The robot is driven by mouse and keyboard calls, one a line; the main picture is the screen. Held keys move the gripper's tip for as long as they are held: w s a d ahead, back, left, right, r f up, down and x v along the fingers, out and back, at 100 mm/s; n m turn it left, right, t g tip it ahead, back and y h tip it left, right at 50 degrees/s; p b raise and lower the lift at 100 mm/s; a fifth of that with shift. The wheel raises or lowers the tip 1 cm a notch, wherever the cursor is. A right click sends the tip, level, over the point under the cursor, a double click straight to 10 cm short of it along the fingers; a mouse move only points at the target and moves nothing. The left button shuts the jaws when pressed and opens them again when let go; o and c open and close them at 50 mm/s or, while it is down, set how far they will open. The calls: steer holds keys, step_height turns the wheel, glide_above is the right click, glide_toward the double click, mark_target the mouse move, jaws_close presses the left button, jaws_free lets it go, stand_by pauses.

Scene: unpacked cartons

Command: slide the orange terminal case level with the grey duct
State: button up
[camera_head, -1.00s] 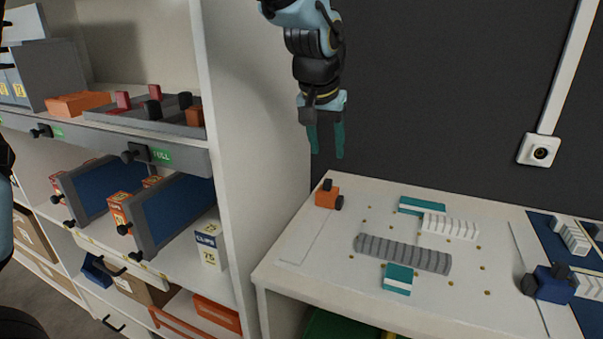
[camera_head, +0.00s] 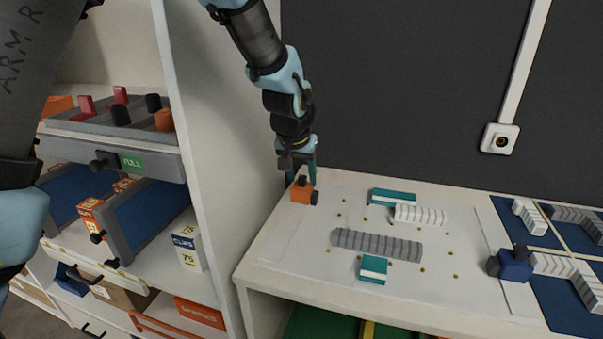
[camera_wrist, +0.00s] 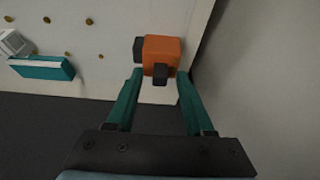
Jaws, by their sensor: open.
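The orange terminal case (camera_head: 303,194), with black knobs on its top and side, sits at the back left of the white board on the table. The grey ribbed duct (camera_head: 376,244) lies across the middle of the board, to the right of the case and nearer the front. My gripper (camera_head: 301,172) is open just behind the case in the head view. In the wrist view, the teal fingers of my gripper (camera_wrist: 159,84) point at the orange case (camera_wrist: 163,50). The case lies between or just beyond their tips; contact cannot be told. The duct is out of the wrist view.
Teal-and-white blocks (camera_head: 392,196) (camera_head: 373,269) and a white ribbed duct (camera_head: 419,215) lie on the board. A blue case (camera_head: 515,265) stands further right. A shelf unit (camera_head: 225,130) borders the table's left; a dark wall rises behind. The board's left front is clear.

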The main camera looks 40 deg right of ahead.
jaws_close()
stand_by(0.4)
stand_by(1.0)
